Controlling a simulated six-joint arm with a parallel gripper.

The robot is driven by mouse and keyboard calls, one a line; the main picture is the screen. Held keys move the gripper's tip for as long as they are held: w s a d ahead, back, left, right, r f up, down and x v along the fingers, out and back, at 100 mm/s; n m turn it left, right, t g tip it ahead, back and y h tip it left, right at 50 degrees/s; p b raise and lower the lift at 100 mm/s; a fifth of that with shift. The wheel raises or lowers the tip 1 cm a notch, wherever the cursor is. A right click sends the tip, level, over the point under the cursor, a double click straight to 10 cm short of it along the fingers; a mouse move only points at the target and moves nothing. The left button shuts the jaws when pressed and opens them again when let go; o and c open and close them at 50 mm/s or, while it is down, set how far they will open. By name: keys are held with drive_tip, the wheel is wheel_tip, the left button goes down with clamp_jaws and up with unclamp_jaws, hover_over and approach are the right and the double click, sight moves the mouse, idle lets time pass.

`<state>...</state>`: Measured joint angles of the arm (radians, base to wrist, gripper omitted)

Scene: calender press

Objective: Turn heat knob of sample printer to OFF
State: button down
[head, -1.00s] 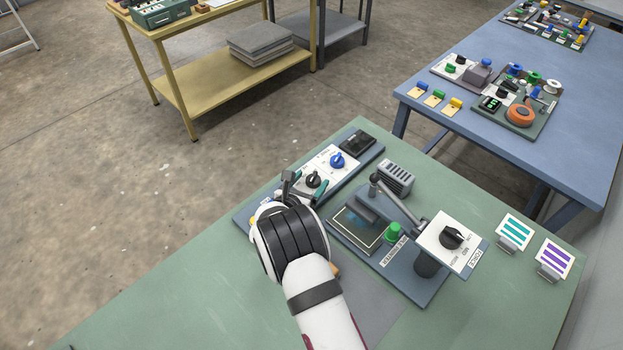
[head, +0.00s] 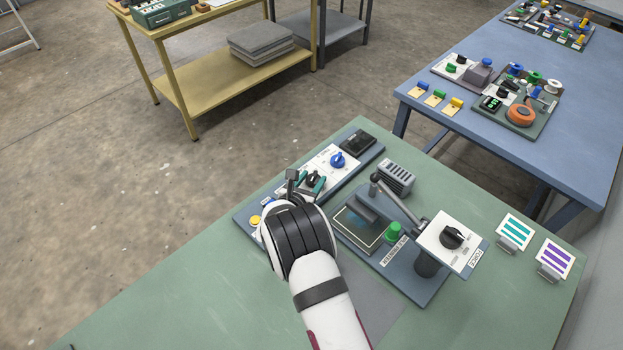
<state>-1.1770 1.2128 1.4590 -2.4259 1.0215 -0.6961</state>
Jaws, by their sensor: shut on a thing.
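My gripper (head: 313,185) is at the white control panel (head: 331,162) on the green bench. Its teal-tipped fingers are shut on the black knob (head: 314,177), one on each side. The knob's lettering is too small to read, so I cannot tell its exact setting. A blue knob (head: 338,160) sits on the same panel, just beyond the gripped knob. A yellow button (head: 255,220) shows at the panel base's near left end. My wrist hides part of this base.
To the right stands a press with a dark plate (head: 362,224), a green knob (head: 394,231) and a lever arm. A white plate with a large black knob (head: 452,237) is raised beside it. Two striped cards (head: 515,232) stand further right. The bench's near left is clear.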

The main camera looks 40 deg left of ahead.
drive_tip(key=shift+w+d+n+g+y, duration=0.15)
drive_tip(key=shift+n+g+y, duration=0.65)
drive_tip(key=shift+n+y, duration=0.5)
drive_tip(key=shift+c, duration=1.7)
unclamp_jaws()
